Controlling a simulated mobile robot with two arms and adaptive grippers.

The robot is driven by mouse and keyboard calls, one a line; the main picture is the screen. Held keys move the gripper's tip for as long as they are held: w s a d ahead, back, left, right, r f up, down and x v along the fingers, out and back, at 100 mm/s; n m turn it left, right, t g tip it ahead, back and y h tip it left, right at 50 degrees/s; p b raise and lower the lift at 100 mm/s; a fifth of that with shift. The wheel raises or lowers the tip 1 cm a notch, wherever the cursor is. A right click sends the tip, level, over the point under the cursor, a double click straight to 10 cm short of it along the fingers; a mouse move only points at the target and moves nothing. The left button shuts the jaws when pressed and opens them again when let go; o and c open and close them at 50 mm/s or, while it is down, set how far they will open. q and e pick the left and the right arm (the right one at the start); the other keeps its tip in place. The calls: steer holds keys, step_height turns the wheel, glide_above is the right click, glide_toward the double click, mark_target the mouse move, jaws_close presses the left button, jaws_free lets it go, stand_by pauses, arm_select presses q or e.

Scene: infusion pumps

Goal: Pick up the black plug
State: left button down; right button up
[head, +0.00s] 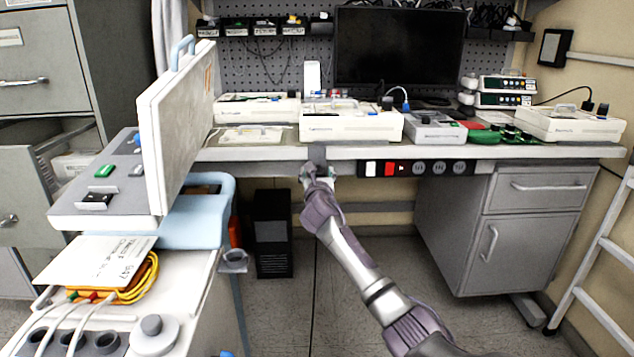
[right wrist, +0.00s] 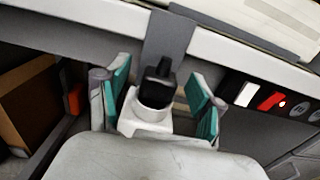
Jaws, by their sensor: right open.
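The black plug (right wrist: 157,90) shows in the right wrist view, between the two teal-padded fingers of my right gripper (right wrist: 160,82). There is a visible gap on both sides of it. A white rounded piece lies at the plug's lower end, and I cannot tell whether it is a socket or part of my gripper. In the head view my right gripper (head: 318,174) is at the desk's front edge, just below a grey bracket (head: 317,153). The plug cannot be made out there. My left gripper is not in view.
The desk edge (head: 260,154) runs just above my right gripper. White pumps (head: 350,126) stand on the desk. A switch strip (head: 415,168) is to the right of the gripper. A cart with a tilted white panel (head: 178,125) stands at the left.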

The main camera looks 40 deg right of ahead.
jaws_close()
stand_by(0.3)
steer(key=shift+r, duration=0.1)
